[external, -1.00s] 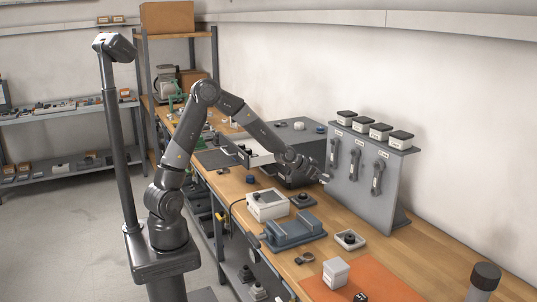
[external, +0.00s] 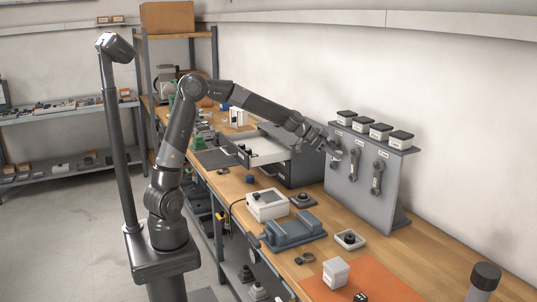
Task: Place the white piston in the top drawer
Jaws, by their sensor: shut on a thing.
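My gripper (external: 336,148) is raised in front of the left end of the grey tool panel, to the right of the drawer cabinet. It is shut on a small pale thing, partly hidden by the fingers. It may be the white piston, but it is too small to tell. The dark grey drawer cabinet (external: 306,166) stands on the bench behind the white-topped box. Its top drawer (external: 262,151) is pulled out to the left and shows a pale interior, with small dark items near its front end.
The grey panel (external: 366,197) carries hanging tools and several lidded jars on top. A white-topped box (external: 267,205), a blue-grey vise (external: 293,230) and an orange mat (external: 375,283) with a pale box lie nearer on the wooden bench. The air above the open drawer is partly crossed by my arm.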

